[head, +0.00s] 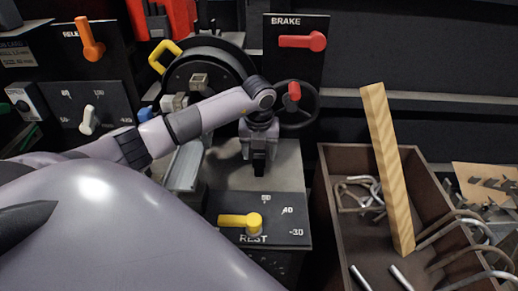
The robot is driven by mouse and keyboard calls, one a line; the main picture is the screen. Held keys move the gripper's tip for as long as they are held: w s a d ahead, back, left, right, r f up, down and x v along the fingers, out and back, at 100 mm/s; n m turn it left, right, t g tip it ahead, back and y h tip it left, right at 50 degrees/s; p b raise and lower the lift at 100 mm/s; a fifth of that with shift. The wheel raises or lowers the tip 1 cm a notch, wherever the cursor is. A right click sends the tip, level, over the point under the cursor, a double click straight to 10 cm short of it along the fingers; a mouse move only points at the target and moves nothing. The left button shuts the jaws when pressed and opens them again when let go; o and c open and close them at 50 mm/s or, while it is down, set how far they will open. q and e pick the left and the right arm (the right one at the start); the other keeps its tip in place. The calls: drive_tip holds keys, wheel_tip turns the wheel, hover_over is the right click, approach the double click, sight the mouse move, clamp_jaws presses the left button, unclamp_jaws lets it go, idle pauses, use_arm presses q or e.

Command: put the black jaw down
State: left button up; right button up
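My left arm comes in from the left, and its gripper (258,168) points down over the grey bench plate (285,165) in the middle of the head view. The fingers look dark and close together. I cannot tell whether the dark shape at their tips is the black jaw or only the fingers, or whether it touches the plate. No separate black jaw can be made out elsewhere. A round black chuck-like part (225,62) stands behind the forearm, partly hidden by it. My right gripper is not in view.
A handwheel (312,108) and the BRAKE panel (278,65) stand close behind the gripper. The REST panel with its yellow lever (238,220) is in front. A brown crate (331,190) of bent metal rods and a wooden bar (388,165) is at right.

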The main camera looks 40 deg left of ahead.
use_arm(q)
drive_tip(key=shift+r, duration=0.5)
wheel_tip(320, 180, up, 11)
drive_tip(key=s+d, duration=0.1)
drive_tip(key=shift+s+p, duration=0.2)
drive_tip(key=shift+p, duration=0.1)
drive_tip(key=shift+s+d, duration=0.1)
